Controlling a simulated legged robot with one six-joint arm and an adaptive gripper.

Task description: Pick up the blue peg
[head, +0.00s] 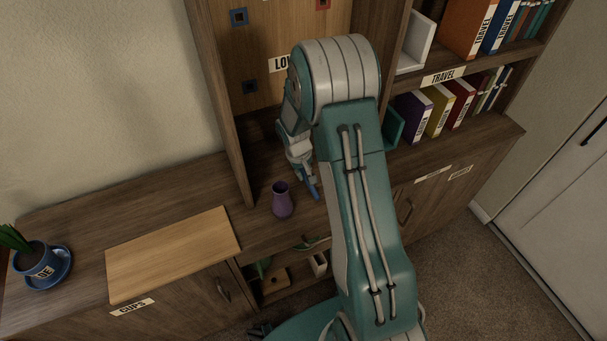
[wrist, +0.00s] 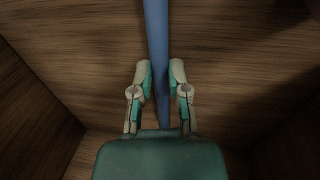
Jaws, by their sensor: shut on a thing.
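The blue peg (wrist: 156,35) is a long, slim rod running up from between the fingers to the top edge in the wrist view. My gripper (wrist: 161,82) is shut on it. In the head view the peg (head: 313,188) shows as a short blue length below my gripper (head: 304,168), beside the purple vase. My arm hides part of the area behind. Whether the peg touches the wooden surface, I cannot tell.
A purple vase (head: 282,200) stands on the cabinet top, close to the left of my gripper. A wooden board (head: 172,255) and a potted plant (head: 36,262) are further left. Tall shelf panels (head: 222,110) and books (head: 437,108) flank the arm.

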